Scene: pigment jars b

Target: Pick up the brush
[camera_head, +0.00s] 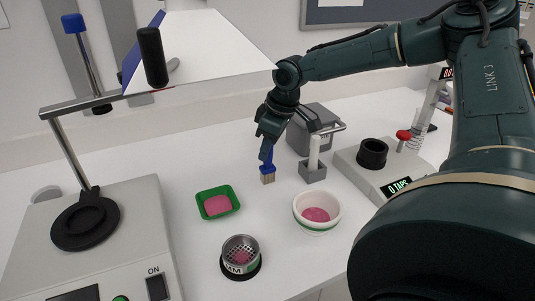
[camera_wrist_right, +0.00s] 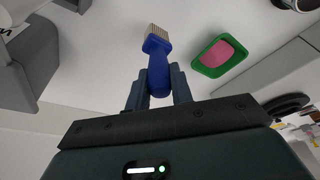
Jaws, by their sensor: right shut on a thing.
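A brush with a blue handle and a tan bristle head (camera_head: 267,175) hangs bristles down from my right gripper (camera_head: 266,148). The right wrist view shows the blue handle (camera_wrist_right: 158,72) between the two fingers of the right gripper (camera_wrist_right: 158,88), which are shut on it. The pale bristles point away from the gripper. In the head view the bristle end is near the white table, and I cannot tell whether it touches. My left gripper is not in view.
A green tray (camera_head: 233,208) with pink powder is left of the brush. A white bowl (camera_head: 317,225) and a sieve cup (camera_head: 240,264) stand in front. A grey stand (camera_head: 313,172) is close right. Machines flank both sides.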

